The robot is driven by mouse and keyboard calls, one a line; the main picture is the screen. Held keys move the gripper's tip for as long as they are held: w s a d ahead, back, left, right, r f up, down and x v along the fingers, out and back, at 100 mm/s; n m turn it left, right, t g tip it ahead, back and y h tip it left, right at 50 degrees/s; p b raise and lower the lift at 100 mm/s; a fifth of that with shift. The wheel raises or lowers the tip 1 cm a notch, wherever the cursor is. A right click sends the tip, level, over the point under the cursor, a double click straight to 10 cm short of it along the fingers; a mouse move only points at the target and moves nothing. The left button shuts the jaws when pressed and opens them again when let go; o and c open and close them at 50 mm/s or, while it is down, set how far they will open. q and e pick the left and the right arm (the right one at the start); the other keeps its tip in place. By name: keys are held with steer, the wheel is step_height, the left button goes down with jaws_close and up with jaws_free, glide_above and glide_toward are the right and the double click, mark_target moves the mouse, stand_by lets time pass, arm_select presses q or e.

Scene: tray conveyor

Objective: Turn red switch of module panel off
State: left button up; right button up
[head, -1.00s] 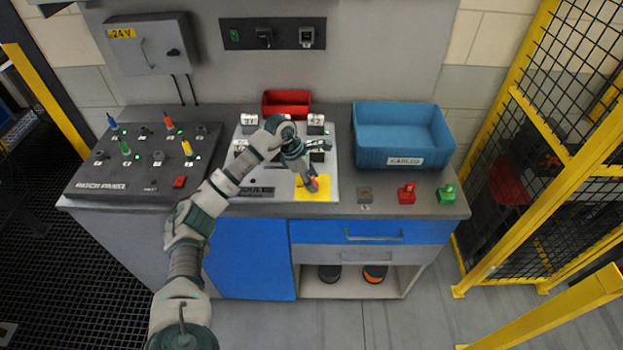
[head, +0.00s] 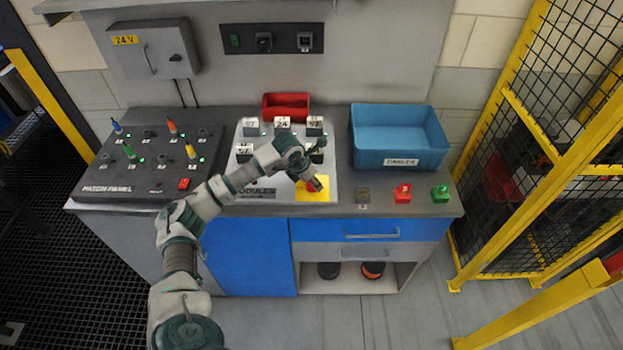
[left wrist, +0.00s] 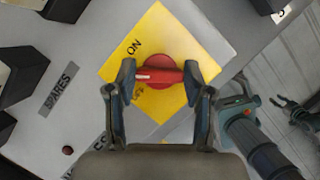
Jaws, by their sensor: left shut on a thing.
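The red switch (left wrist: 160,73) is a round knob with a raised bar and a white mark at the bar's left end. It sits on a yellow plate (left wrist: 165,25) lettered ON and, partly hidden, OFF. The mark points left, between the two words. My left gripper (left wrist: 159,73) is shut on the knob's bar, one finger at each end. In the head view, my left gripper (head: 313,184) is at the yellow plate (head: 322,194) on the grey module panel (head: 327,160) and hides part of the switch. An arm and gripper (left wrist: 298,111), seemingly my right, show small in the left wrist view.
Several white-topped modules (head: 282,123) stand on the panel close behind my left wrist. A blue cables bin (head: 398,158) and red (head: 402,194) and green (head: 440,194) blocks are to the right. The patch panel (head: 130,190) is to the left, and a red bin (head: 286,99) is behind.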

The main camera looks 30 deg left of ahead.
arm_select(q)
steer(key=n+y, duration=0.1)
steer(key=n, duration=0.2)
steer(key=shift+f+n+y+p, duration=0.1)
steer(key=shift+n+y+p, duration=0.2)
steer(key=shift+p, duration=0.05)
steer(key=n+y, duration=0.1)
steer(key=n, duration=0.1)
steer(key=shift+s+n, duration=0.1)
steer(key=shift+n, duration=0.2)
steer(key=shift+d+f+n+g+y, duration=0.1)
steer(key=shift+n+g+y, duration=0.3)
steer(key=shift+n, duration=1.2)
arm_select(e)
steer(key=s+f, duration=0.2)
steer(key=shift+s+d, duration=0.2)
steer(key=shift+s, duration=0.2)
steer(key=shift+s+f, duration=0.1)
steer(key=shift+s, duration=0.05)
arm_select(q)
steer(key=o, duration=1.2)
steer(key=shift+c, duration=0.2)
arm_select(e)
steer(key=shift+s, duration=0.1)
